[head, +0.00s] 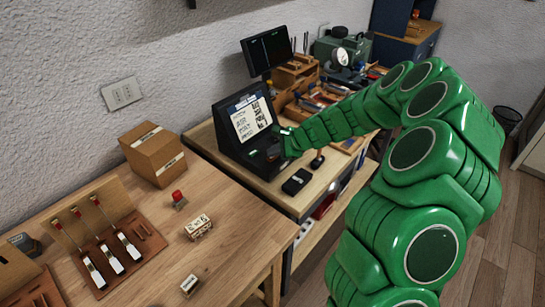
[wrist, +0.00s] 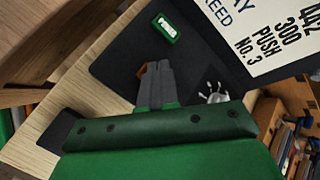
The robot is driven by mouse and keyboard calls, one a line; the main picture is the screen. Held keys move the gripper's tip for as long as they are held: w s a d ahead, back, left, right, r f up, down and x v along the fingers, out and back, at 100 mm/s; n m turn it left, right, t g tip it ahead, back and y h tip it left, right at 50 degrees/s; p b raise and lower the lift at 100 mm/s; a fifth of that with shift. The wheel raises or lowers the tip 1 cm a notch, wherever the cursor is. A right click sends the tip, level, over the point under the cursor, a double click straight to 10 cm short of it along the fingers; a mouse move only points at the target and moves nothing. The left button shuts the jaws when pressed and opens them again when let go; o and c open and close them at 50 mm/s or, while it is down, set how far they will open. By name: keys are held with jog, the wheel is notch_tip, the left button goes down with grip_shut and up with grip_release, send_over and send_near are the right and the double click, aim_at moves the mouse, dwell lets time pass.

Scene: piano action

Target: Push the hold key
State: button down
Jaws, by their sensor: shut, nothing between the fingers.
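A black console (head: 229,139) stands on the second bench, with a white printed card on its upright face. In the wrist view its dark sloped panel (wrist: 118,60) carries a green key (wrist: 167,27) with white lettering too small to read; I cannot confirm it is the hold key. My gripper (wrist: 158,64) is shut and empty over the panel. Its tips point toward the green key with a visible gap in the picture. An orange-brown part (wrist: 141,70) is mostly hidden behind the fingers. In the head view my gripper (head: 274,153) is at the panel, small and dark.
A silver spoked knob (wrist: 213,92) is right of the fingers. The white card (wrist: 265,30) shows "PUSH No. 3". A small black box (head: 296,182) lies on the bench in front of the console. A monitor (head: 268,50) and tool trays (head: 318,98) stand behind.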

aim_at(274, 158)
jog(key=shift+r, duration=0.1)
dwell(0.4)
jog(key=shift+r, duration=0.35)
jog(key=shift+r, duration=2.95)
jog(key=c, duration=1.8)
grip_release()
